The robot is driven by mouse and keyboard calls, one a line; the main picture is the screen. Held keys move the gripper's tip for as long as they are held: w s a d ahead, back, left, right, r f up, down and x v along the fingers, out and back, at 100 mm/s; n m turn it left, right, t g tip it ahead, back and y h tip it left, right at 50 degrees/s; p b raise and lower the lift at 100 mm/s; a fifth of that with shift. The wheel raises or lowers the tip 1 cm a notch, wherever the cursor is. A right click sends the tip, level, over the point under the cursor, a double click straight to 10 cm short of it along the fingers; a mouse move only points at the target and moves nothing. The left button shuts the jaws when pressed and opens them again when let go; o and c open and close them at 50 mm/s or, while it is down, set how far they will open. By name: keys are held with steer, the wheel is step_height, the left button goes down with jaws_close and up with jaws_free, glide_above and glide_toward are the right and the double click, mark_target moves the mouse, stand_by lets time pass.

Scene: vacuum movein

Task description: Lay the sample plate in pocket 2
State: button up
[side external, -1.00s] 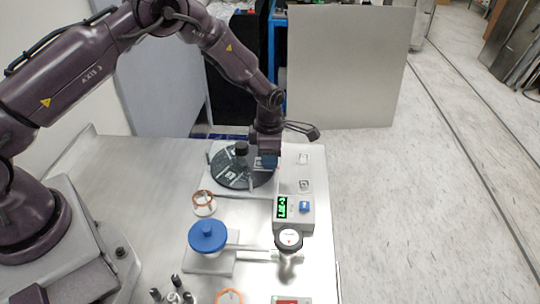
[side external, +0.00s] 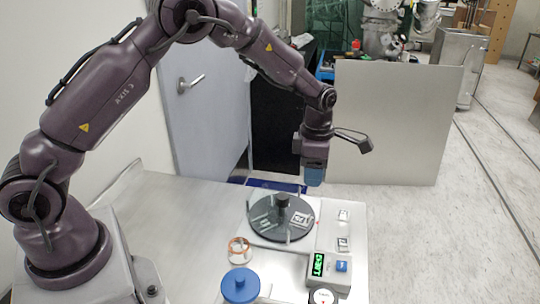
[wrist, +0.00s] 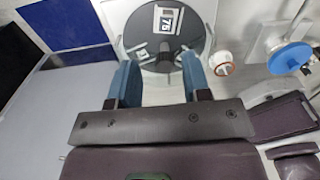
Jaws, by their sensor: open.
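A dark round disc (side external: 266,235) with a black central knob (side external: 283,200) lies on the bench. It also shows in the wrist view (wrist: 146,51). A pale square with dark marks, which looks like the sample plate (side external: 302,219), lies flat on the disc's right side. In the wrist view the plate (wrist: 166,20) is at the disc's far part, apart from the fingers. I cannot read the pocket numbers. My gripper (side external: 314,181) is above and behind the disc's right side, with nothing held. The wrist view shows its blue fingers (wrist: 160,72) apart and empty.
A control box (side external: 333,268) with a green display stands in front of the disc. Two marked squares lie right of the disc. The left bench is clear.

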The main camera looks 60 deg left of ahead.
steer(key=s+r+m+t, duration=0.1)
steer(key=s+r+m, duration=0.5)
steer(key=r, duration=0.3)
steer(key=s+r+m+t, duration=0.2)
steer(key=s+r+m, duration=0.35)
steer(key=r, duration=0.25)
steer(key=s+r+m+t, duration=0.1)
steer(key=s+r+m, duration=0.1)
steer(key=s+m, duration=0.6)
steer(key=s+r+m+t, duration=0.1)
steer(key=s+m, duration=0.7)
steer(key=shift+s+a+r+t, duration=0.3)
steer(key=shift+s+r, duration=0.05)
steer(key=shift+s, duration=0.05)
